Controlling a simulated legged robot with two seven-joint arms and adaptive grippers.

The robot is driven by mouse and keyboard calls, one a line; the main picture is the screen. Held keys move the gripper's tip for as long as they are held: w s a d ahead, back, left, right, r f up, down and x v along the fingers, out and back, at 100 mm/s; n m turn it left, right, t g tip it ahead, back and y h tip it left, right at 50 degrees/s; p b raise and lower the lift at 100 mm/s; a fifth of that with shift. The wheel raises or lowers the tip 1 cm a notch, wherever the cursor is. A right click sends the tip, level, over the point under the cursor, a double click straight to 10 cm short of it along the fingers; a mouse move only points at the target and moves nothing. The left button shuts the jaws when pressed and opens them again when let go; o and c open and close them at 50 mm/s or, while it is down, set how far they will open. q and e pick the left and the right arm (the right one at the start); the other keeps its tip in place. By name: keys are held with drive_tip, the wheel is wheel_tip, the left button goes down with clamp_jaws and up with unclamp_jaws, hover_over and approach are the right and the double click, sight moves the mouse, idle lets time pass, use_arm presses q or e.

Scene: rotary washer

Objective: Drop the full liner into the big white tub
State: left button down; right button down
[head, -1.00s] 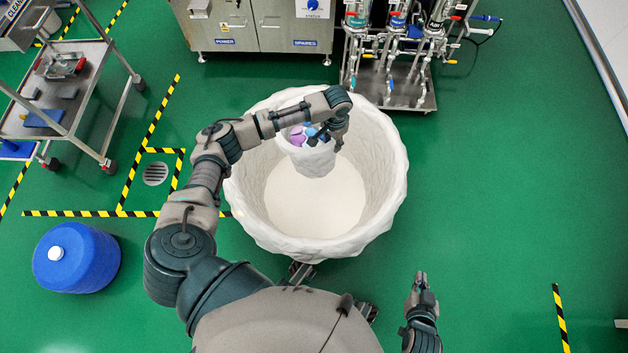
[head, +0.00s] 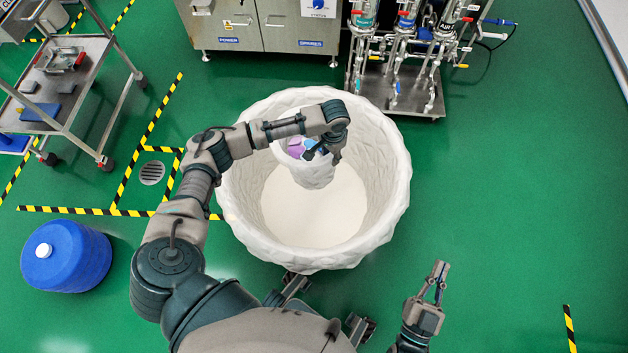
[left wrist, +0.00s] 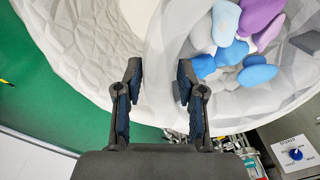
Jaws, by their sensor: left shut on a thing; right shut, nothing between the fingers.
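The big white tub (head: 385,190) stands on the floor in front of me, its mouth open and its pale bottom bare. The full liner (head: 313,175) is a small white bag with purple and blue pieces (left wrist: 230,40) inside. It hangs upright within the tub's mouth outline, seemingly clear of the walls; its height above the bottom is hard to tell. My left gripper (head: 328,156) is shut on the liner's rim; in the left wrist view its fingers (left wrist: 160,80) straddle the thin white wall. My right gripper (head: 438,283) is shut and empty, right of the tub's front.
A blue drum (head: 85,262) stands on the floor at left. A steel cart (head: 75,95) is at upper left. A steel cabinet (head: 270,25) and a pipe skid (head: 400,85) stand behind the tub. The green floor at right is clear.

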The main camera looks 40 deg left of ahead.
use_arm(q)
drive_tip(key=shift+f, duration=0.2)
drive_tip(key=shift+a, duration=0.2)
drive_tip(key=shift+a+f, duration=0.15)
drive_tip(key=shift+a, duration=0.35)
drive_tip(key=c, duration=1)
unclamp_jaws()
drive_tip(key=o, duration=0.4)
drive_tip(key=shift+d, duration=0.55)
drive_tip(key=shift+r, duration=0.2)
drive_tip(key=shift+a+r, duration=0.1)
drive_tip(key=shift+r, duration=0.25)
drive_tip(key=r, duration=0.5)
drive_tip(key=shift+a, duration=0.2)
drive_tip(key=r, duration=0.6)
drive_tip(key=shift+d, duration=0.4)
use_arm(e)
drive_tip(key=shift+s+a+r+t, duration=0.3)
drive_tip(key=shift+r+t, duration=0.1)
drive_tip(key=shift+r, duration=0.2)
use_arm(q)
drive_tip(key=shift+a, duration=0.1)
use_arm(e)
drive_tip(key=shift+a, duration=0.15)
